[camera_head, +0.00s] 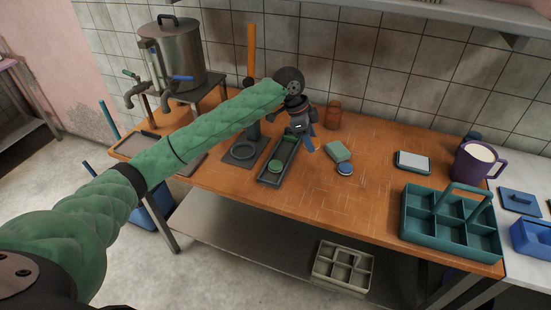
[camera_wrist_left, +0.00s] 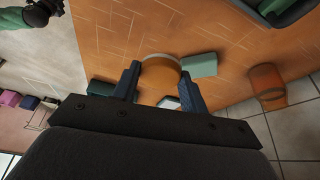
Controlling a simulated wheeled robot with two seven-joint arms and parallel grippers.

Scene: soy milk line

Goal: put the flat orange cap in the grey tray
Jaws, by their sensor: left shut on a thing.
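My left gripper (camera_head: 311,143) is above the wooden table, beside a narrow dark grey-green tray (camera_head: 263,180) that has a round green cap (camera_head: 276,166) in it. In the left wrist view, my left gripper (camera_wrist_left: 160,84) has its two blue fingers on either side of a round orange piece, which looks like the flat orange cap (camera_wrist_left: 158,79); it is shut on it. In the head view the cap is not clearly visible, hidden at the gripper. A flat grey tray (camera_head: 136,145) lies at the table's left end.
An orange jar (camera_head: 333,114) stands behind the gripper. A teal divided crate (camera_head: 424,228) and a purple jug (camera_head: 474,163) stand at the right. The front middle table is clear.

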